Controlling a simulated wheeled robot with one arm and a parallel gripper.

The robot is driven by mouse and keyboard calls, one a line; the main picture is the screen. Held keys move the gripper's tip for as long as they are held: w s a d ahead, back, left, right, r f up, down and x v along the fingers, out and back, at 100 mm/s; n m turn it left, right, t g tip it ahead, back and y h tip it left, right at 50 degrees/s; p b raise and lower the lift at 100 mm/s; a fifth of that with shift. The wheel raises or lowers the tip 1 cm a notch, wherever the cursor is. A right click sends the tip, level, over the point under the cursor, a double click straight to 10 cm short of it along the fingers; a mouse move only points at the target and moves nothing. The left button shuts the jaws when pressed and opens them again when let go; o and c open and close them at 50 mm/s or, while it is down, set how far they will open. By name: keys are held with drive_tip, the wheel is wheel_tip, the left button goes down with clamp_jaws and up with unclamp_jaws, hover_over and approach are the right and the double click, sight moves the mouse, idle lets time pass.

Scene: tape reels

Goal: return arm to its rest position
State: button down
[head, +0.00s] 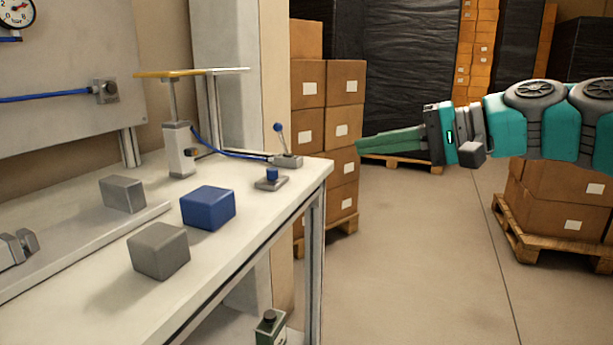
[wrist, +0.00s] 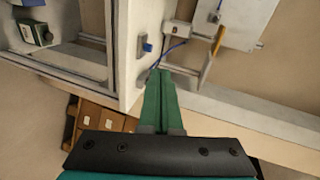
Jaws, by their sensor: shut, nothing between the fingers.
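My arm reaches in from the right edge of the head view, its teal links held roughly level. My gripper (head: 362,146) points left, in the air beyond the workbench's right end. Its green fingers lie together, shut and empty. In the wrist view the shut fingers (wrist: 161,76) point up the picture toward the bench end, with nothing between them. No tape reel shows clearly in either view.
The white workbench (head: 90,310) carries a blue block (head: 208,208), two grey blocks (head: 158,250), a press-like stand (head: 178,150) and a small lever (head: 285,155). Stacked cartons (head: 345,85) stand behind my gripper. Loaded pallets (head: 560,235) stand at right. The floor between (head: 430,270) is clear.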

drive_tip(key=s+a+f+n+g+h, duration=0.2)
drive_tip(key=s+a+f+h, duration=0.15)
drive_tip(key=s+f, duration=0.45)
drive_tip(key=s+a+f+n+g+h, duration=0.1)
drive_tip(key=s+a+f+g+h, duration=0.3)
drive_tip(key=f, duration=0.8)
drive_tip(key=s+d+f+g+h, duration=0.1)
drive_tip(key=s+d+f+h, duration=0.2)
drive_tip(key=s+d+f, duration=0.3)
drive_tip(key=s+d+f+n+g+h, duration=0.1)
drive_tip(key=s+d+f+h, duration=0.2)
drive_tip(key=s+d+f, duration=0.3)
drive_tip(key=s+f, duration=0.5)
drive_tip(key=f, duration=0.1)
drive_tip(key=shift+s, duration=0.35)
